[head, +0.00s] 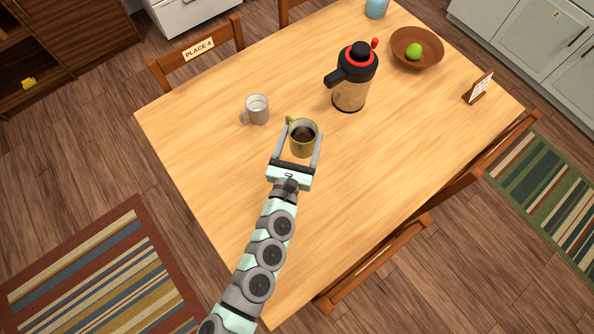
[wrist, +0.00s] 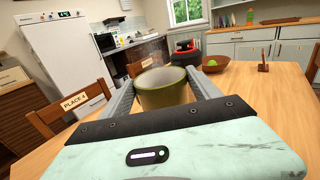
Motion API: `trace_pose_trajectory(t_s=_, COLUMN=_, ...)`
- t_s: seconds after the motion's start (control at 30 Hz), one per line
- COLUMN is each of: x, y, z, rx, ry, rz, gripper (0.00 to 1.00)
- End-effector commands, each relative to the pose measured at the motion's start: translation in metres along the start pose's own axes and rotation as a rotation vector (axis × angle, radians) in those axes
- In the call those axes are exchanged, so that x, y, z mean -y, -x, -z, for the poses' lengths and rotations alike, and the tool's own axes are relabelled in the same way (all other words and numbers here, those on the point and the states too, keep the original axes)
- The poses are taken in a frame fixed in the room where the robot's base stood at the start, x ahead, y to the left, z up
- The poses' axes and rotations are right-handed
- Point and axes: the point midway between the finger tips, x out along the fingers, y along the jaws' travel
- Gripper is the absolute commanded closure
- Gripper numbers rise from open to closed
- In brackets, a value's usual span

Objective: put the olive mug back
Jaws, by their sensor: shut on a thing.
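The olive mug (head: 303,142) is between the fingers of my gripper (head: 301,145), over the wooden table (head: 210,160). It is upright and holds a dark liquid, and its handle points to the upper left in the head view. In the wrist view the olive mug (wrist: 163,88) sits between both fingers of my gripper (wrist: 163,90). My gripper is shut on it. I cannot tell whether its base touches the table. A white-grey mug (head: 257,108) stands on the table to its upper left. A sign reading "PLACE 4" (head: 199,49) is on a chair back.
A vacuum jug (head: 351,92) with a black and red top stands behind the olive mug. A brown bowl (head: 417,50) with a green fruit, a small sign stand (head: 478,88) and a blue cup (head: 376,8) are farther off. The table's left and near parts are clear.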

Motion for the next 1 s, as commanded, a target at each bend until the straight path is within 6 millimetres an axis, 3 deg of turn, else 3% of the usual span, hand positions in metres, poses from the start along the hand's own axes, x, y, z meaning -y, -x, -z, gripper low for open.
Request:
trace_pose_trajectory(t_s=0.03, x=-0.001, y=0.000, z=0.020, rx=0.001, ry=0.003, rz=-0.003, gripper=1.00)
trace_pose_trajectory(t_s=0.1, x=-0.001, y=0.000, z=0.036, rx=0.000, ry=0.000, rz=0.000, gripper=1.00)
trace_pose_trajectory(t_s=0.6, x=-0.001, y=0.000, z=0.137, rx=-0.002, ry=-0.003, rz=0.004, gripper=1.00)
trace_pose_trajectory(t_s=0.83, x=-0.003, y=0.000, z=0.150, rx=0.001, ry=0.001, rz=-0.001, gripper=1.00)
trace_pose_trajectory(t_s=1.0, x=-0.001, y=0.000, z=0.174, rx=-0.002, ry=0.000, rz=0.003, gripper=1.00)
